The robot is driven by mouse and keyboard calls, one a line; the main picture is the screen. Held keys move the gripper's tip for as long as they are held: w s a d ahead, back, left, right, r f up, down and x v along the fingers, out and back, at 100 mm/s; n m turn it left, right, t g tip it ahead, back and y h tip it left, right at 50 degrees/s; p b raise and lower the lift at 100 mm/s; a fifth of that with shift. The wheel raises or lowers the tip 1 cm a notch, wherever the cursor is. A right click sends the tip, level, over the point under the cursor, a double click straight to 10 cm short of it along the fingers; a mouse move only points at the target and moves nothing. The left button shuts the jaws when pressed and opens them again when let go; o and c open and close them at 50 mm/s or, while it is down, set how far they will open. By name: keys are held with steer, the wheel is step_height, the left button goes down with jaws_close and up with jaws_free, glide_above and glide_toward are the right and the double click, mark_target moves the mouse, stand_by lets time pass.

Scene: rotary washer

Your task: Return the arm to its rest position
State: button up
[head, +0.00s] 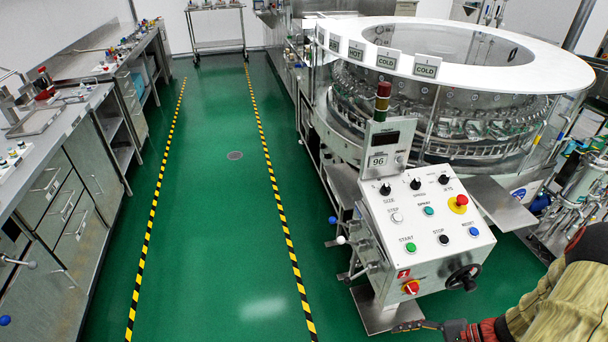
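My arm enters at the lower right in a tan, ribbed cover. My gripper (416,326) shows at the bottom edge, low beside the foot of the control console (438,220). It is small and partly cut off by the frame, so I cannot tell whether its fingers are open or shut. I see nothing clearly held in it. The console has a white sloped panel with knobs, buttons, a red emergency stop (461,200) and a black handwheel (463,277). A display reading 96 (378,161) stands above it.
The round rotary washer (445,110) with HOT and COLD signs stands behind the console. Glass and metal equipment (583,190) is close at the right. A workbench (65,150) lines the left. The green floor (210,230) between the striped lines is clear. A cart (216,30) stands far back.

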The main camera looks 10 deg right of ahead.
steer(key=s+a+r+n+g+h, duration=0.15)
steer(key=r+n+h, duration=0.3)
steer(key=r, duration=0.65)
steer(key=a+r+n+g+h, duration=0.25)
steer(key=r+n+h, duration=0.2)
steer(key=r, duration=0.65)
steer(key=a+r+n+t+h, duration=0.1)
steer(key=a+r+n+t, duration=0.4)
steer(key=a+r, duration=0.6)
step_height(320, 180, up, 4)
steer(key=shift+w+a+f+n+t+p, duration=0.15)
steer(key=shift+w+a+n+t+p, duration=0.05)
steer(key=shift+n+t+p, duration=0.2)
steer(key=shift+c, duration=0.8)
